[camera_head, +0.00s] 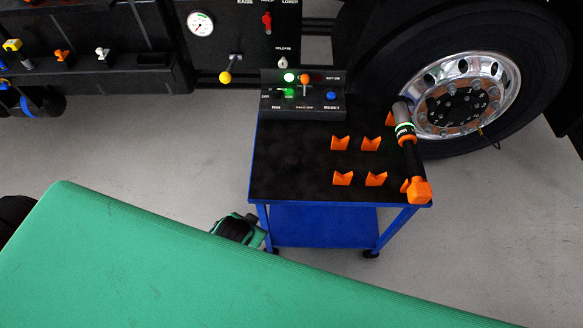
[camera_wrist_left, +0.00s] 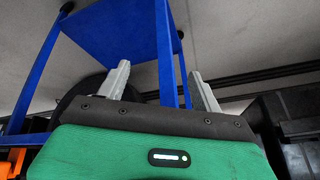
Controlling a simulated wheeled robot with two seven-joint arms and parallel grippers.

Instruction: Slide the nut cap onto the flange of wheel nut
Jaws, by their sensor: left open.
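The truck wheel (camera_head: 461,92) is at the right in the head view, with a shiny rim and a dark hub ringed by several small wheel nuts. I cannot make out a separate nut cap or a nut flange at this size. My left gripper (camera_wrist_left: 161,84) is open in the left wrist view, its two grey fingers apart with nothing between them. A blue cart frame shows beyond the fingers. A green and black part of mine shows low by the cart's left front leg in the head view. My right gripper is not identifiable in either view.
A blue cart with a black top (camera_head: 290,160) stands before the wheel, holding several orange holders (camera_head: 371,145), a control box (camera_head: 303,100) and a grey, black and orange power tool (camera_head: 405,135) along its right edge. Grey floor (camera_head: 170,160) is clear left of it.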

